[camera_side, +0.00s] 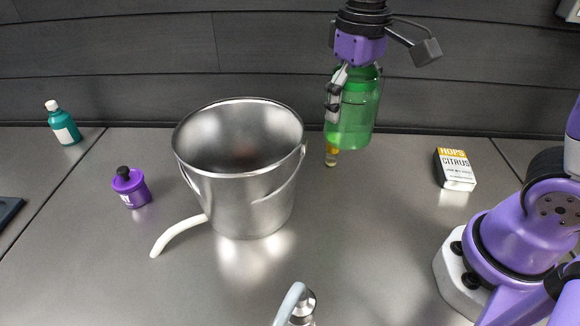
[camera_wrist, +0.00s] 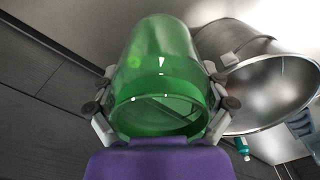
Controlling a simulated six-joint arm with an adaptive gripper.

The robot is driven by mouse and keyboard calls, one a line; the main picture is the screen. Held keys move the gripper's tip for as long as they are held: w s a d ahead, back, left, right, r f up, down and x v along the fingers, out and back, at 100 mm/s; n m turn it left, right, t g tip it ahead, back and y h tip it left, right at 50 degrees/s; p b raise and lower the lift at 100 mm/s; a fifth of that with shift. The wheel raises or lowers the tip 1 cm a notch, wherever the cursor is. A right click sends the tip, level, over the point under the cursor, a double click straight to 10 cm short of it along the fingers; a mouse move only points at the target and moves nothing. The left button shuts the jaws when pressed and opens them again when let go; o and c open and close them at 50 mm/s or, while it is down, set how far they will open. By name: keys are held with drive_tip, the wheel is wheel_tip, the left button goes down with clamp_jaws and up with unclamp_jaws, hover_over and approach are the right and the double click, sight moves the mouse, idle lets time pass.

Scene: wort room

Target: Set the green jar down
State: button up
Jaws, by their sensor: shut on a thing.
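The green jar (camera_side: 354,110) is see-through and hangs upright in my gripper (camera_side: 338,92), to the right of the steel bucket. Its base seems to be above the grey table (camera_side: 310,270), though the exact gap is hard to judge. In the wrist view the green jar (camera_wrist: 160,75) fills the middle, and the fingers of my gripper (camera_wrist: 162,108) press on it from both sides. A small bottle with an amber part (camera_side: 331,156) stands on the table just below and left of the jar, partly hidden by it.
A steel bucket (camera_side: 240,170) with a pale spout stands left of the jar; it also shows in the wrist view (camera_wrist: 265,85). A hops box (camera_side: 455,168) stands right. A purple jar (camera_side: 131,188) and teal bottle (camera_side: 64,127) are left. A faucet (camera_side: 296,304) is in front.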

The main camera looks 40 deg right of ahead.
sight(360, 72)
drive_tip(key=d, duration=0.1)
drive_tip(key=w+d, duration=0.1)
drive_tip(key=shift+w+d+r, duration=0.1)
drive_tip(key=shift+d+r, duration=0.05)
drive_tip(key=shift+d, duration=0.25)
